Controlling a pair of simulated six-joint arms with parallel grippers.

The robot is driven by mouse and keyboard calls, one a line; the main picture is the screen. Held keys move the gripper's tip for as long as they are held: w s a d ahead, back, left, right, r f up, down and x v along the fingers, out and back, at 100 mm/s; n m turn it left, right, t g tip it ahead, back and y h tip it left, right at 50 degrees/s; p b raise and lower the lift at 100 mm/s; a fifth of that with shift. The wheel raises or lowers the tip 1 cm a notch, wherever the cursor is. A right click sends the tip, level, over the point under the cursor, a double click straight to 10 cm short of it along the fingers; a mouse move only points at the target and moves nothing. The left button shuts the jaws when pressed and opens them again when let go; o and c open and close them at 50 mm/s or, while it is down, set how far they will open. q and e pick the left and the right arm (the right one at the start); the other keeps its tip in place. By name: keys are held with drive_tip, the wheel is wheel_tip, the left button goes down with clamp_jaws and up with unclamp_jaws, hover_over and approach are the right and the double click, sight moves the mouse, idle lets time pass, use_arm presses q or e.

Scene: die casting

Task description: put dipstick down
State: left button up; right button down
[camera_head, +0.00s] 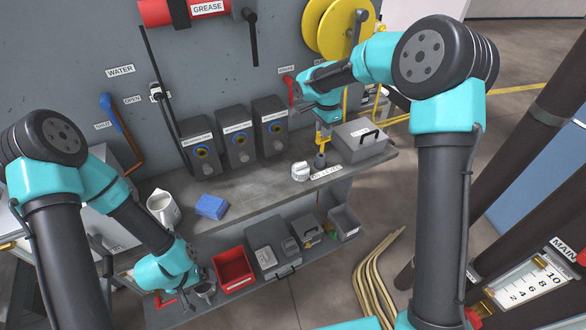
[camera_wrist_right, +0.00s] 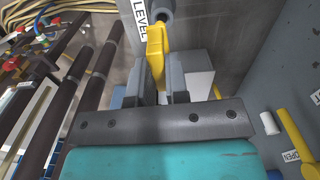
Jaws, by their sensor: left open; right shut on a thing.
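The dipstick's yellow handle (camera_head: 323,138) is between the fingers of my right gripper (camera_head: 323,122). In the right wrist view, my right gripper (camera_wrist_right: 160,85) is shut on the yellow dipstick handle (camera_wrist_right: 155,50). A grey round fitting (camera_head: 320,160) is directly below the handle, by the level label (camera_head: 326,172) on the bench. How far the dipstick sits inside the fitting is hidden.
The grey bench (camera_head: 260,183) holds a white jug (camera_head: 163,207), a blue sponge (camera_head: 212,206), a white knob-like item (camera_head: 300,171) and a grey lidded box (camera_head: 360,142). A red bin (camera_head: 234,270) stands on the lower shelf. Three dark dispensers (camera_head: 238,140) line the wall.

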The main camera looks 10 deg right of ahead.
drive_tip(key=s+a+f+n, duration=0.1)
drive_tip(key=s+a+n, duration=0.2)
drive_tip(key=s+a, duration=1.7)
drive_tip(key=shift+s+f+n, duration=0.4)
drive_tip(key=shift+s, duration=0.15)
drive_tip(key=shift+a, duration=0.1)
drive_tip(key=w+d+f, duration=0.1)
drive_tip(key=w, duration=1.4)
drive_tip(key=shift+f, duration=0.2)
